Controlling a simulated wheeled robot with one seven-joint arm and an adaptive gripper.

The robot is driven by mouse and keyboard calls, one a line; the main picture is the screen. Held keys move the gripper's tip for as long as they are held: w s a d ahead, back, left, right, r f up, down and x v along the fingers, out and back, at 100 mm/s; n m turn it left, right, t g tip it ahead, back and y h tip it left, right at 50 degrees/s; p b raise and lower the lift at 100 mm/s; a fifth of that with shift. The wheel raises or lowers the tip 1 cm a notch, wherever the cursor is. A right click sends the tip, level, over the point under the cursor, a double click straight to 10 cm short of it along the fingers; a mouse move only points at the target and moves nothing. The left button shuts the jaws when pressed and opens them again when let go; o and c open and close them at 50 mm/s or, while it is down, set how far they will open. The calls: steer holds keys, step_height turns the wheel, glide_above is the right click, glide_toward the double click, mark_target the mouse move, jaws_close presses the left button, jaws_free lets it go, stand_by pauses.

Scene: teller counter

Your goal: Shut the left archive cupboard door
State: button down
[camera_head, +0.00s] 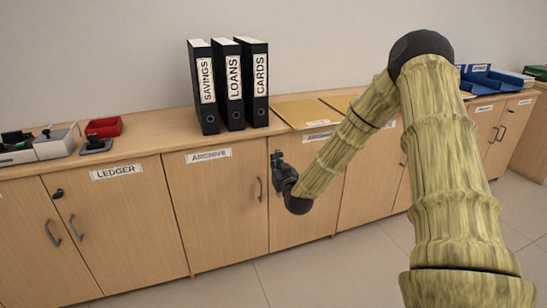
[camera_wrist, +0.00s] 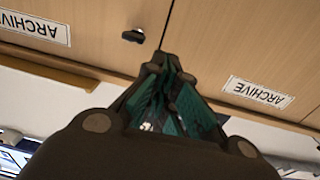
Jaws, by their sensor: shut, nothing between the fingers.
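The left archive cupboard door (camera_head: 215,215), labelled ARCHIVE, has a dark bar handle (camera_head: 260,188) near its right edge. It looks flush with the cupboard front, or nearly so; a tiny gap cannot be ruled out. The right archive door (camera_head: 302,205) beside it looks closed. My gripper (camera_head: 277,157) is shut and empty, close to the upper part of the seam between the two doors. In the upside-down wrist view, the left door (camera_wrist: 225,50) is on the right, and my fingertips (camera_wrist: 168,62) lie near the seam. Whether they touch wood is unclear.
A dark lock knob (camera_wrist: 133,36) sits beside the seam on the right door. Black binders (camera_head: 232,85) and yellow folders (camera_head: 302,112) stand and lie on the counter above. The ledger cupboard (camera_head: 120,230) is at left. The floor in front is clear.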

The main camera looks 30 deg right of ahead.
steer(key=p+v, duration=0.1)
steer(key=v, duration=0.7)
steer(key=s+a+f+n+g+y, duration=0.1)
steer(key=s+a+f+g, duration=0.2)
steer(key=s+a+f, duration=0.4)
steer(key=s+a+f+g+y, duration=0.2)
steer(key=s+a+f+g, duration=0.15)
steer(key=f, duration=0.55)
steer(key=s+a+f+n+g+y, duration=0.15)
steer(key=s+a+f, duration=0.25)
steer(key=a+f, duration=0.4)
steer(key=s+a+f+g, duration=0.3)
steer(key=s+f, duration=0.1)
steer(key=s, duration=0.6)
steer(key=s+a+f+g, duration=0.2)
steer(key=s+f+g, duration=0.15)
steer(key=s, duration=0.65)
steer(key=s+a+f+g, duration=0.3)
steer(key=s+f, duration=0.2)
steer(key=s, duration=0.5)
step_height(320, 180, up, 26)
steer(key=p, duration=2.6)
steer(key=shift+w+d+r, duration=0.2)
steer(key=shift+w+r, duration=0.05)
steer(key=shift+w, duration=0.2)
